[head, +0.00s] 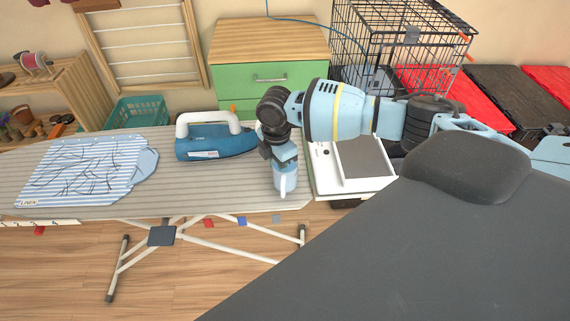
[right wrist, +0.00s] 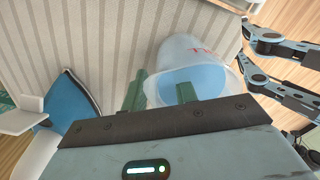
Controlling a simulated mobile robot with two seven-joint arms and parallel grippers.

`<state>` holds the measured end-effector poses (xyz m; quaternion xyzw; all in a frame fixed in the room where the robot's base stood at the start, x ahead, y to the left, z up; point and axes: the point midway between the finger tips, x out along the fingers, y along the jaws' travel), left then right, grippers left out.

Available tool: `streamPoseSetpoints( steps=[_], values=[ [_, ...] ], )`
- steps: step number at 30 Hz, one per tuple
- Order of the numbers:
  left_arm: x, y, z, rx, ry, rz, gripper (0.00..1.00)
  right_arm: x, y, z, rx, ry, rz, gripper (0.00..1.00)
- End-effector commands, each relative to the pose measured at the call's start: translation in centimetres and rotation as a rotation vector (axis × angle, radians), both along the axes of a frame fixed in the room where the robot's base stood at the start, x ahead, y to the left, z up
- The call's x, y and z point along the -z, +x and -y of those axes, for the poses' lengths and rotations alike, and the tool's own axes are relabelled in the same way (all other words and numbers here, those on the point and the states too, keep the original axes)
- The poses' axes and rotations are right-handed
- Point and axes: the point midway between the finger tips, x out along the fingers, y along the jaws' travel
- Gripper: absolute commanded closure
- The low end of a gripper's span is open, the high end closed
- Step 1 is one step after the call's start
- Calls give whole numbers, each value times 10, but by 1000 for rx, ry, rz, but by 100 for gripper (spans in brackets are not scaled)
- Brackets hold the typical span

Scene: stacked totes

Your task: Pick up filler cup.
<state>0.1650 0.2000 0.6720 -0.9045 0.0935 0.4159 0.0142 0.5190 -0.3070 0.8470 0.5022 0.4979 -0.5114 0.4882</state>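The filler cup (head: 291,183) stands near the right end of the ironing board in the head view, partly hidden under my right gripper (head: 284,162). It is pale and translucent, with a white handle or spout facing the front edge. In the right wrist view the cup (right wrist: 187,52) shows red marking and a bluish inside. My right gripper (right wrist: 161,92) has two dark green fingers apart at the cup's rim. One finger is beside the cup wall, and the other overlaps its opening. Contact with the wall cannot be told. My left gripper is not in the head view.
A blue iron (head: 212,146) lies left of the cup, and a folded striped cloth (head: 85,168) is farther left on the ironing board (head: 180,190). A white tray (head: 350,184) adjoins the board's right end. A green drawer cabinet (head: 270,77) and wire cage stand behind.

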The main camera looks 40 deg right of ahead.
Motion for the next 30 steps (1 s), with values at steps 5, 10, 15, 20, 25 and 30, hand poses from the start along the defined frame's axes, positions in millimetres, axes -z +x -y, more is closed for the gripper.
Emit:
streamPoseSetpoints(
  steps=[5, 10, 15, 20, 25, 30],
  values=[
    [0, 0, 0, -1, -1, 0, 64, 4, 0, 0, -1, 0, 1, 72],
    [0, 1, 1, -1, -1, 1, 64, 3, 0, 0, 0, 0, 1, 79],
    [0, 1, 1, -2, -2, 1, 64, 3, 0, 0, 0, 0, 1, 100],
    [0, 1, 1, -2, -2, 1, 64, 3, 0, 0, 0, 0, 1, 100],
    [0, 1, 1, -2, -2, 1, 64, 2, 1, 0, 0, 0, 2, 100],
    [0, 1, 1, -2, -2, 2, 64, 0, 1, 0, 0, 0, 3, 100]
  ],
)
